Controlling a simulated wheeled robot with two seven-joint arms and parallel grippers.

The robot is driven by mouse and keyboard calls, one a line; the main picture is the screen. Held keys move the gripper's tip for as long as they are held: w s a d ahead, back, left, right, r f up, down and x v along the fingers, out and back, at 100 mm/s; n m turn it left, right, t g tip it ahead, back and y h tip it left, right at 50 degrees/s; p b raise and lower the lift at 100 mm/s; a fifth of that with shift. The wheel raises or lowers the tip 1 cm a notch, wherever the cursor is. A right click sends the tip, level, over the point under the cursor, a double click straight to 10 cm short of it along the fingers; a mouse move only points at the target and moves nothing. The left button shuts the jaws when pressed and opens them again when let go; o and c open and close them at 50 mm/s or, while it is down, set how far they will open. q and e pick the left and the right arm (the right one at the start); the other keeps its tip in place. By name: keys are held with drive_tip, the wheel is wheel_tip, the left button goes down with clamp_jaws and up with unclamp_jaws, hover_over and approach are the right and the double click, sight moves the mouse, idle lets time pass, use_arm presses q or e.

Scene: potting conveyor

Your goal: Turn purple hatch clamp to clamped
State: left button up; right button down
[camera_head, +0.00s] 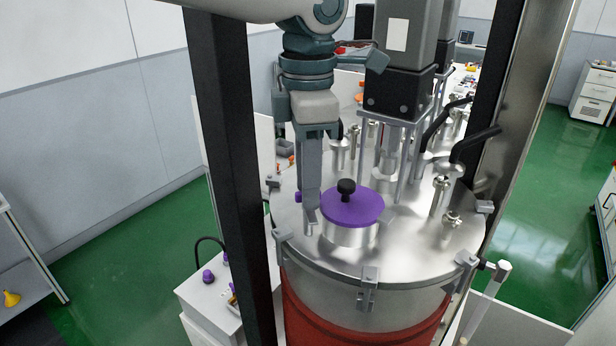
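The purple hatch (340,209) is a round purple lid with a black knob on a short metal neck, on top of the steel vessel lid (400,258). My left gripper (311,228) hangs straight down from the top, its fingertips low beside the hatch's left side. The fingers overlap edge-on, so their opening is hidden. A small purple piece (298,197) shows just left of the fingers; it may be part of the hatch clamp, most of which is hidden behind them. I cannot tell whether the fingers touch it. My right gripper is not in view.
A dark motor block (398,95) on metal posts stands behind the hatch. Pipe fittings and a black bent handle (474,146) rise at the right. A dark upright post (236,150) stands left of the vessel. Grey clamps (368,288) sit around the vessel rim.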

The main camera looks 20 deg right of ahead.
use_arm(q)
clamp_jaws()
